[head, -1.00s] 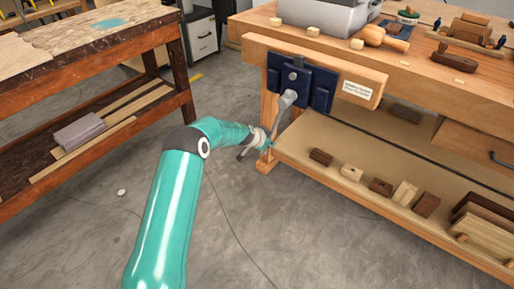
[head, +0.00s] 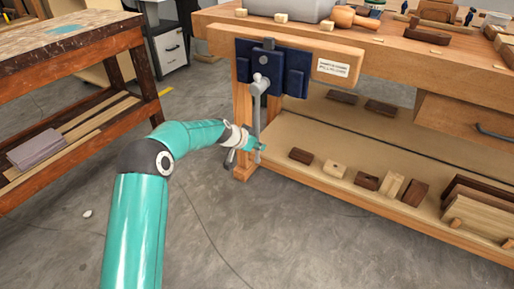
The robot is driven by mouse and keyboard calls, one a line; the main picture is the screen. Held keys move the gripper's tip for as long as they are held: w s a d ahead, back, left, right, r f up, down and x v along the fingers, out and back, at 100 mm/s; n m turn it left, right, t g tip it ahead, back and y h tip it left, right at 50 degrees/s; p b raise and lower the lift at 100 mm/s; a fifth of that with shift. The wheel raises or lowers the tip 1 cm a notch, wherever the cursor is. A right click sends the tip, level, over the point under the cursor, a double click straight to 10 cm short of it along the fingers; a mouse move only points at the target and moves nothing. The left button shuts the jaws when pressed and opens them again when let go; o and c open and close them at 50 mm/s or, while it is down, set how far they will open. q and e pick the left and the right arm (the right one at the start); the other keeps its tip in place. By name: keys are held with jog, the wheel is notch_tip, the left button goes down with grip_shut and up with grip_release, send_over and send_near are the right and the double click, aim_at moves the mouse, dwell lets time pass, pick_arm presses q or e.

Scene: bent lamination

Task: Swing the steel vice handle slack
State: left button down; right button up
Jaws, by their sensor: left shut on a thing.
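The blue vice (head: 292,77) is mounted on the wooden front jaw board of the workbench. Its grey steel handle (head: 257,112) hangs almost straight down from the hub below the screw. My left gripper (head: 254,148) is shut on the lower end of the steel handle, beside the bench's front left leg. The fingers partly hide that end of the handle. My right gripper is out of view.
The workbench's lower shelf (head: 310,135) holds several wood blocks, just right of my left gripper. A second wooden bench (head: 130,42) stands at the left. Grey floor lies open between the benches. A white cabinet (head: 168,45) stands behind.

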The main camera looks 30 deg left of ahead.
pick_arm(q)
jog(key=shift+s+d+f, duration=0.1)
jog(key=shift+s+f, duration=0.05)
jog(key=shift+f, duration=0.1)
jog(key=c, duration=1.1)
grip_release()
jog(key=shift+c, duration=0.2)
jog(key=shift+r, duration=0.1)
jog(key=shift+r, duration=0.1)
jog(key=shift+s+r, duration=0.15)
jog(key=v, duration=1.1)
jog(key=shift+s, duration=0.15)
